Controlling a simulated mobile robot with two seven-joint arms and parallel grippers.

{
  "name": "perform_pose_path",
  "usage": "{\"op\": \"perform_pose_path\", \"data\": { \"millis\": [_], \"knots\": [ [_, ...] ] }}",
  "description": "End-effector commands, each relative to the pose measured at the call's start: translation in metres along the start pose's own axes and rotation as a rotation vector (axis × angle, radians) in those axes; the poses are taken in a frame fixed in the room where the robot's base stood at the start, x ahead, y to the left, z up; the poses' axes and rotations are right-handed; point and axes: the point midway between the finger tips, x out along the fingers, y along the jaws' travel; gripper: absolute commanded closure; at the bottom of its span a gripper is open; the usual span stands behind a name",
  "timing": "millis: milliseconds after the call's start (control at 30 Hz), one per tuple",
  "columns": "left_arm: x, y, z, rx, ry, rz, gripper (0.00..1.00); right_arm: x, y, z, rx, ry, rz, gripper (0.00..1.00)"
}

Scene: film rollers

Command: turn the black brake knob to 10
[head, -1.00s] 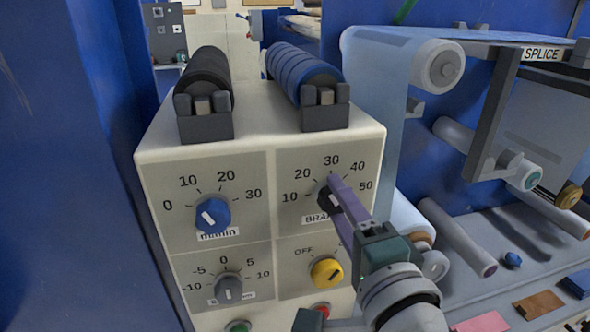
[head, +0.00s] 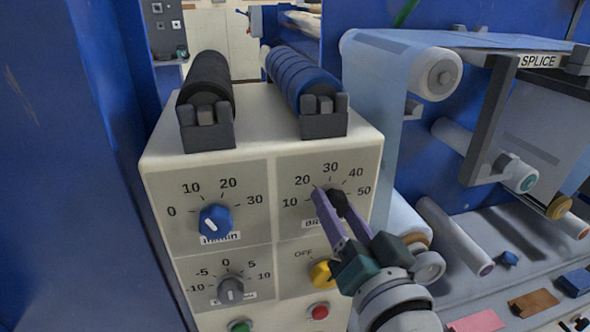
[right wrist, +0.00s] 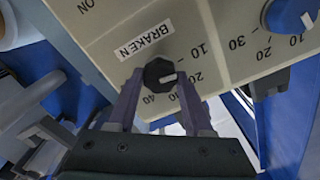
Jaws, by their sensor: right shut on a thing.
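The black brake knob (head: 340,203) is on the upper right dial of the cream control box (head: 262,235), with a scale from 10 to 50. My right gripper (head: 329,196) is shut on it, one finger on either side. In the right wrist view the black knob (right wrist: 157,74) sits between the purple fingertips (right wrist: 160,79). Its white mark points toward the 10 to 20 side of the scale; the exact value is hard to tell. In the head view the fingers hide part of the knob and its label. My left gripper is not in view.
A blue knob (head: 215,222), a grey knob (head: 230,290) and a yellow knob (head: 322,273) are close by on the same panel. Green and red buttons (head: 318,311) are below. Rollers (head: 455,235) stand to the right. A blue wall is at the left.

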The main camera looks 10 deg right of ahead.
Motion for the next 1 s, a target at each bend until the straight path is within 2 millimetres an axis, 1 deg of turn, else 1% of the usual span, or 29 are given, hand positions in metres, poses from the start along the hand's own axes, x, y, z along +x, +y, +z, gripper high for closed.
{"op": "perform_pose_path", "data": {
  "millis": [100, 300, 867, 900, 1000],
  "knots": [
    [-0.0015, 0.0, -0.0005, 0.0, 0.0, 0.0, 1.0, 0.0001, -0.0003, -0.0004, -0.061, 0.0, 0.001, 1.0],
    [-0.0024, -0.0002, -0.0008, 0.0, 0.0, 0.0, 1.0, 0.0001, -0.0001, -0.0003, -0.129, 0.0, 0.001, 1.0],
    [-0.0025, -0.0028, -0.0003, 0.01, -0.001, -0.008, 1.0, 0.0001, -0.0003, -0.0001, -0.16, 0.0, -0.001, 1.0],
    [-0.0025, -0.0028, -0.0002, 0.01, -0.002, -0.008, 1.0, 0.0001, -0.0003, -0.0001, -0.16, 0.0, -0.001, 0.46],
    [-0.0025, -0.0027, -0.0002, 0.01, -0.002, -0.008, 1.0, 0.0001, -0.0003, -0.0001, -0.159, 0.0, 0.0, 0.34]
  ]
}}
